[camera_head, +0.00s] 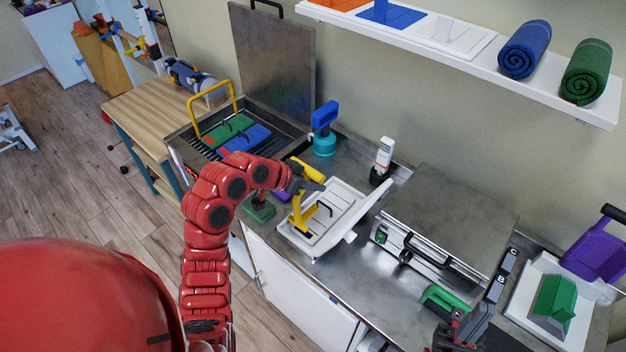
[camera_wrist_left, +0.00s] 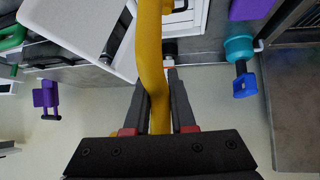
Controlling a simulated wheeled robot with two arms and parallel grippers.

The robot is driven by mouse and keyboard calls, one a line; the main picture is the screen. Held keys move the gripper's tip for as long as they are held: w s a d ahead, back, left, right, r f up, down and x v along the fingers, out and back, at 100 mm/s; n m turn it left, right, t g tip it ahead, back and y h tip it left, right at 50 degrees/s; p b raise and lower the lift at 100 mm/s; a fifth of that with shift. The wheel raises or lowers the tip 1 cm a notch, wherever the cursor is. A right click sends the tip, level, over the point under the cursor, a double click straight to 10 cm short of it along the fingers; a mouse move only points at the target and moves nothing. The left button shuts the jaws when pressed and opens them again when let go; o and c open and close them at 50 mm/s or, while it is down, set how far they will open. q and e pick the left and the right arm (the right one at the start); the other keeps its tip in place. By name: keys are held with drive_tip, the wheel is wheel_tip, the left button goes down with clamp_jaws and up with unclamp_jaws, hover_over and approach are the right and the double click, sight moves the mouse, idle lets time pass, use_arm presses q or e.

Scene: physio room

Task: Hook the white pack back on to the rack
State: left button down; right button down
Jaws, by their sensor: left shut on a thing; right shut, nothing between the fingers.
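The white pack (camera_head: 309,229) lies in a white tray (camera_head: 349,237) on the steel bench in the head view, its black handle (camera_head: 325,208) facing up. My left gripper (camera_head: 314,182) is shut on a yellow bar-like tool (camera_head: 301,214) above the tray's left side. The tool's lower part reaches down by the pack; I cannot tell whether it touches the handle. In the left wrist view the yellow tool (camera_wrist_left: 152,60) runs between the fingers. The rack (camera_head: 237,88) with a yellow handle stands in the open steel tank, with green and blue packs. My right gripper (camera_head: 462,330) is shut and empty, lower right.
A blue-and-teal bottle (camera_head: 324,140) and a white handheld device (camera_head: 383,157) stand behind the tray. A closed steel unit (camera_head: 450,215) is to its right. The tank's raised lid (camera_head: 272,60) stands behind the rack. A wall shelf (camera_head: 480,62) overhangs the bench.

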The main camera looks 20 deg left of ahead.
use_arm(q)
drive_tip(key=shift+f+b, duration=1.35)
drive_tip(key=shift+f, duration=1.75)
drive_tip(key=w+d+b, duration=0.2)
drive_tip(key=w+b, duration=0.2)
drive_tip(key=w, duration=0.3)
drive_tip(key=shift+d+r, duration=0.2)
drive_tip(key=shift+d, duration=0.05)
drive_tip(key=shift+r, duration=0.15)
drive_tip(key=shift+r, duration=1.65)
wheel_tip(320, 180, up, 5)
drive_tip(key=shift+f+p, duration=0.1)
drive_tip(key=shift+p, duration=0.75)
